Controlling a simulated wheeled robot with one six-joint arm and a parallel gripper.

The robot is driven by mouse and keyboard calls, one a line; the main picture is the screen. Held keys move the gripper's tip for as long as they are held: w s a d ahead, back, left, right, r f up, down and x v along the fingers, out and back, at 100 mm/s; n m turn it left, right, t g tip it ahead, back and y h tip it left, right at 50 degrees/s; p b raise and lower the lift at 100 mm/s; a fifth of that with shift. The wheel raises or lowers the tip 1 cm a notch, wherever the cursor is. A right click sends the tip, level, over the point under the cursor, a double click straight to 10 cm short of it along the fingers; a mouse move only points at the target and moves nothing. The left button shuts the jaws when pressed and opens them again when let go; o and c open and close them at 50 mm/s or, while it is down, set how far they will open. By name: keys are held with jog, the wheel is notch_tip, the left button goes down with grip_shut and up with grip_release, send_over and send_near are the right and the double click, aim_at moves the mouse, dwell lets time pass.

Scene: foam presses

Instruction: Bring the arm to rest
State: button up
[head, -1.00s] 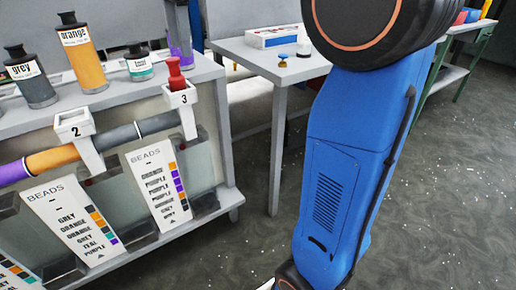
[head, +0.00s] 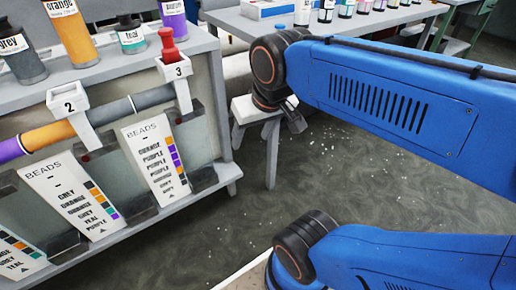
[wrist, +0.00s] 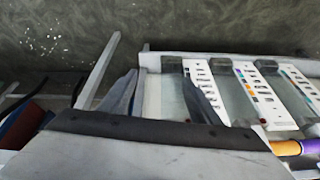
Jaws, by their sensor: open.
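My blue arm (head: 395,95) reaches in from the right in the head view. Its upper link runs left to a dark joint near the bench's right end, and a lower blue link lies at the bottom right. My gripper (wrist: 163,92) shows in the wrist view with its two grey fingers well apart and nothing held between them. In the head view only a small dark part of my gripper (head: 294,118) shows below the wrist joint. The rest is hidden behind the arm.
A grey bench (head: 225,172) stands at the left, with bead cards, bottles and holders marked 2 and 3 (head: 179,70). A small stool (head: 255,108) is close to my wrist. A table (head: 410,15) with several small bottles stands behind. The floor (head: 340,185) between is clear.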

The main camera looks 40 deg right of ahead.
jog(key=s+f, duration=0.1)
jog(key=s+f+n, duration=0.1)
jog(key=f, duration=0.1)
jog(key=shift+d+f, duration=0.1)
jog(key=shift+f, duration=0.05)
